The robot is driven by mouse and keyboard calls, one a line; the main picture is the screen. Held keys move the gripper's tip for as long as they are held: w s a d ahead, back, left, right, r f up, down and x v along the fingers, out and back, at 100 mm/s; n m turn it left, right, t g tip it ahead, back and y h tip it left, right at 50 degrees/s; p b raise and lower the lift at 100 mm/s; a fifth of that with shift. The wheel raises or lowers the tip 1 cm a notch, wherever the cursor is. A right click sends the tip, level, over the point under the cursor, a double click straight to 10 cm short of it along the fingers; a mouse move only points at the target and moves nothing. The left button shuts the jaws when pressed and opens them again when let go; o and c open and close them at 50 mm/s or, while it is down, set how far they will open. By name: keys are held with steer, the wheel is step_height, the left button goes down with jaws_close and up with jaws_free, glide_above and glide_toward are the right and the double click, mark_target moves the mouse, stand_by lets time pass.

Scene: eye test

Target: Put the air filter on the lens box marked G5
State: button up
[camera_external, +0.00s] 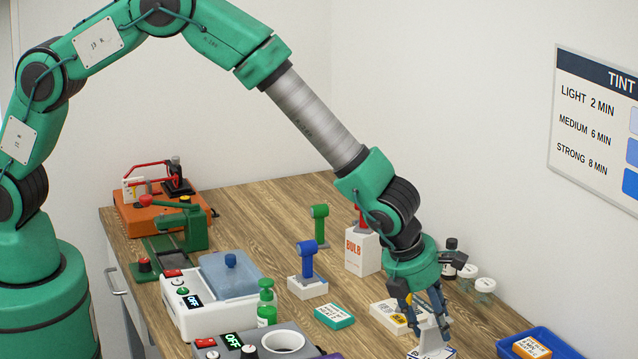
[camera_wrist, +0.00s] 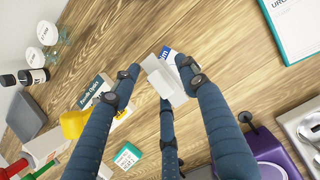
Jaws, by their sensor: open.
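My gripper (camera_external: 427,322) is open, pointing down over the near right part of the table. In the wrist view its three dark blue fingers (camera_wrist: 160,82) stand around a pale grey-white piece, which may be the air filter (camera_wrist: 162,78). In the external view this piece (camera_external: 431,341) shows below the fingertips, over or on a box with blue print (camera_wrist: 166,53). Small lens boxes lie nearby: a teal one (camera_external: 334,316) and a white one (camera_external: 384,314) beside the gripper. No G5 mark is legible on any box. Fingers hide part of the piece.
A blue tray (camera_external: 565,347) with an orange-labelled box (camera_external: 531,348) stands at the right. Jars (camera_external: 484,286) and a dark bottle (camera_external: 450,245) stand behind the gripper. A purple object (camera_wrist: 262,150) lies near the fingers. Machines fill the left side.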

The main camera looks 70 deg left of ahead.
steer(key=p+v, duration=0.1)
steer(key=v, duration=1.1)
steer(key=shift+a, duration=0.1)
stand_by(0.4)
steer(key=s+a+r+n, duration=0.5)
steer(key=a+r+n, duration=0.3)
steer(key=a+r, duration=0.4)
steer(key=s+a+r+n, duration=0.6)
steer(key=a+r+n, duration=0.2)
steer(key=a+r, duration=0.4)
steer(key=s+a+r+n, duration=0.1)
steer(key=s+a+n, duration=0.4)
steer(key=s, duration=0.4)
steer(key=s+a+r+n, duration=0.1)
steer(key=s+a+n, duration=0.5)
steer(key=s+n, duration=0.2)
steer(key=s+a+r+n+t, duration=0.1)
steer(key=s+a+r+n, duration=0.1)
steer(key=s+a+n, duration=0.4)
steer(key=s+n, duration=0.1)
steer(key=s, duration=0.4)
steer(key=shift+s, duration=0.2)
steer(key=shift+a+r, duration=0.1)
